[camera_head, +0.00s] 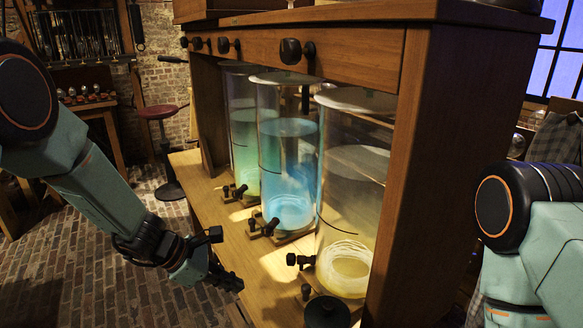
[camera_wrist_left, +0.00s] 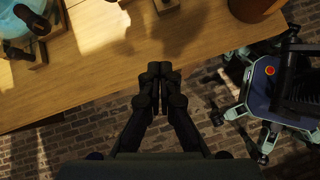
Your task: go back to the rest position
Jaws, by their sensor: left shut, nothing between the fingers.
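My left gripper (camera_head: 228,282) hangs at the front edge of the wooden bench, low in the head view. Its fingers are shut with nothing between them. In the left wrist view its closed fingertips (camera_wrist_left: 160,70) overlap the bench edge, with the brick floor beneath. My right arm (camera_head: 530,240) shows at the right of the head view, but its gripper is out of frame. Three glass jars stand in the cabinet: a green one (camera_head: 242,130), a blue one (camera_head: 288,160) and a pale yellowish one (camera_head: 350,190). Each has a dark tap low at its front.
The wooden bench top (camera_head: 205,190) runs under the jars, and the cabinet side (camera_head: 430,150) rises at right. A black round knob-like object (camera_head: 327,312) sits near the front. A red stool (camera_head: 160,113) stands behind on open brick floor (camera_head: 90,250).

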